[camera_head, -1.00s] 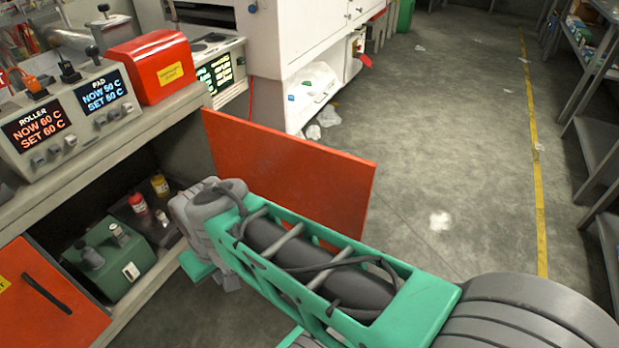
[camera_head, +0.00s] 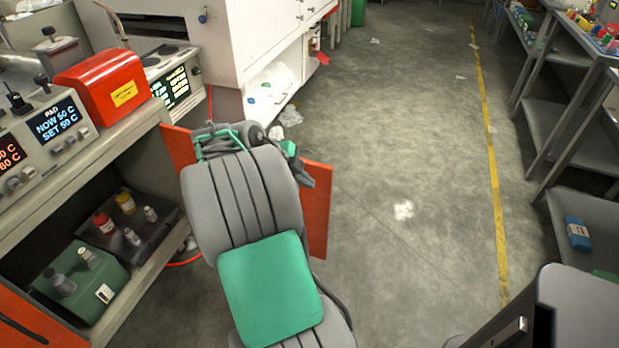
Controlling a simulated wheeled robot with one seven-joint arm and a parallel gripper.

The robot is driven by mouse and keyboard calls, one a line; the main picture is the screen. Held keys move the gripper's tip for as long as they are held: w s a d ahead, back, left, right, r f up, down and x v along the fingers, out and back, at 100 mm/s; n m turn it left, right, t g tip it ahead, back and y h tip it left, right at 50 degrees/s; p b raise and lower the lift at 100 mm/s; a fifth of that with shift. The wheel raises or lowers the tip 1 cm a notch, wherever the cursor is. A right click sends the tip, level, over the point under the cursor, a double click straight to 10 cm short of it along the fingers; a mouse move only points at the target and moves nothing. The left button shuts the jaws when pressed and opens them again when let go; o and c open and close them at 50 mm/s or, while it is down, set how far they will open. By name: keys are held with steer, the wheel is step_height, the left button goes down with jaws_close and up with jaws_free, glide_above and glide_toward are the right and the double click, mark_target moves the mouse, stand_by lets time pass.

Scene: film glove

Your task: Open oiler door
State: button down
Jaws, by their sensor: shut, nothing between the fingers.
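An orange door panel (camera_head: 317,212) stands swung out from the cabinet (camera_head: 150,135), well open, above the floor. My arm crosses in front of it and hides its middle; a strip shows on each side. The cabinet compartment behind is open to view. It holds a green oiler box (camera_head: 80,280) with bottles and a dark tray (camera_head: 112,235) with red- and yellow-capped bottles. My gripper (camera_head: 316,172) shows only in part beyond my arm, in front of the orange panel. It is shut and empty. Whether it touches the panel is hidden.
A second orange door (camera_head: 35,330) is at the lower left. A red box (camera_head: 103,85) and a control unit (camera_head: 45,135) stand on the counter. Grey shelves (camera_head: 555,130) line the right side. The floor (camera_head: 400,150) between is mostly clear, with a yellow line.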

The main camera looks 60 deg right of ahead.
mark_target(325, 181)
steer(key=d+f, duration=0.2)
steer(key=s+d+f, duration=0.1)
steer(key=d+f, duration=0.1)
steer(key=s+d+f, duration=0.1)
steer(key=d+f, duration=0.1)
steer(key=shift+d+f, duration=0.1)
steer(key=shift+d, duration=0.3)
steer(key=shift+w+d, duration=0.15)
steer(key=shift+d, duration=0.45)
